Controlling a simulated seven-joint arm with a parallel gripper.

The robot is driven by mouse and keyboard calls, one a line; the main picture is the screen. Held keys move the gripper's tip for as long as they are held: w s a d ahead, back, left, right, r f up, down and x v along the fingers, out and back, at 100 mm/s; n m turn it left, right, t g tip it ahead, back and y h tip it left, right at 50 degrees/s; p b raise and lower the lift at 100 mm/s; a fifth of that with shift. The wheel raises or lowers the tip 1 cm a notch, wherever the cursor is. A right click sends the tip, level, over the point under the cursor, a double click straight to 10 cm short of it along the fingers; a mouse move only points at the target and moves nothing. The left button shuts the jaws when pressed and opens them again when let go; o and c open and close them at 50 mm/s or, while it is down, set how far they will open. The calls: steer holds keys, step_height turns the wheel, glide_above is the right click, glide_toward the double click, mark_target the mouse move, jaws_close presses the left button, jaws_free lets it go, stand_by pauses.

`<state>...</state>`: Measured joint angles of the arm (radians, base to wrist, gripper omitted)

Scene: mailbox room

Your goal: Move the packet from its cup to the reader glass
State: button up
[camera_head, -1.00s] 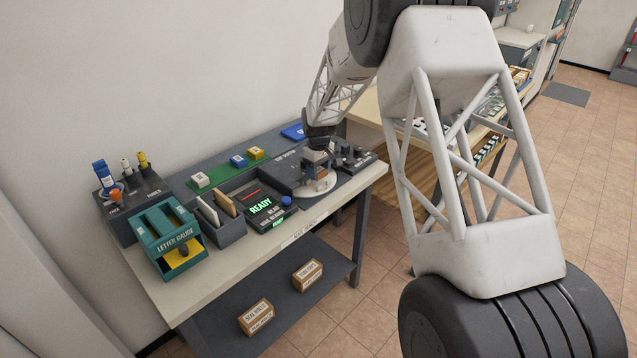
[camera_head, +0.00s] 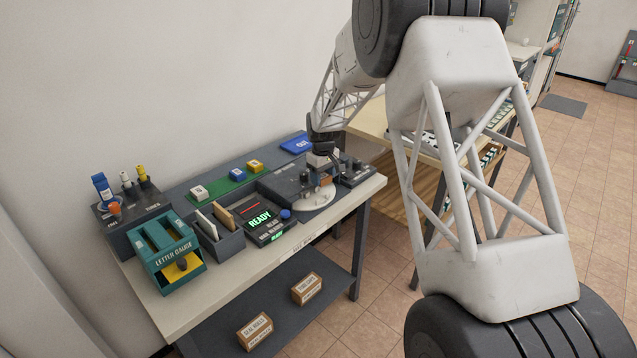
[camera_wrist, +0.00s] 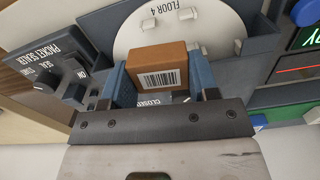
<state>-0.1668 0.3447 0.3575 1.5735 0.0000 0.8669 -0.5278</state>
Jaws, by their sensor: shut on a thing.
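My gripper (camera_wrist: 160,88) is shut on a small brown packet with a white barcode label (camera_wrist: 158,68), one finger on each side. In the head view the packet (camera_head: 326,181) shows small beside my gripper (camera_head: 319,176), over a round white disc (camera_head: 316,199). The wrist view shows the disc marked FLOOR 4 (camera_wrist: 190,18) behind the packet. I cannot tell a cup apart there or whether the packet is clear of it. The reader (camera_head: 262,218), with a green READY screen and a dark panel with a red line, stands left of the disc.
A packet sealer panel with knobs (camera_head: 358,172) is to the right of the disc. A slotted holder with envelopes (camera_head: 228,240) and a teal letter gauge (camera_head: 172,256) stand left of the reader. A green strip with coloured blocks (camera_head: 225,188) lies behind it.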

steer(key=d+r+m, duration=0.5)
steer(key=d+r, duration=0.4)
steer(key=r, duration=0.2)
steer(key=n, duration=0.6)
glide_above(250, 208)
steer(key=f, duration=0.6)
steer(key=d+f, duration=0.1)
steer(key=f, duration=0.3)
steer(key=shift+w+f, duration=0.1)
steer(key=shift+w, duration=0.05)
steer(key=shift+a+f, duration=0.15)
steer(key=shift+a, duration=0.3)
steer(key=shift+f, duration=0.1)
steer(key=shift+f, duration=2)
steer(key=shift+f, duration=0.6)
